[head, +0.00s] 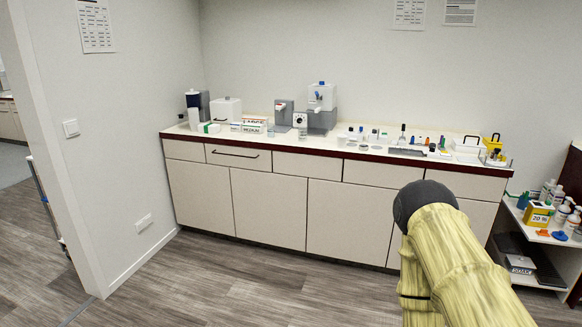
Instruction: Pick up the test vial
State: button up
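I cannot single out a test vial at this distance. Several small bottles and vials (374,134) stand on the right half of the counter (350,152), some with blue, orange or dark caps. They are too small to tell apart. My own arm, pale yellow with a dark rounded part, rises in the lower right, well in front of the counter. My gripper does not show.
White and grey devices (322,108) and boxes (256,125) fill the counter's left half. A yellow-handled carrier (491,143) stands at its right end. A low shelf (540,232) with bottles is at the right. The floor (240,285) before the cabinets is clear.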

aim_at(270, 126)
jog(key=i, duration=1.7)
jog(key=u, duration=0.35)
jog(key=i, duration=1.6)
jog(key=u, duration=0.2)
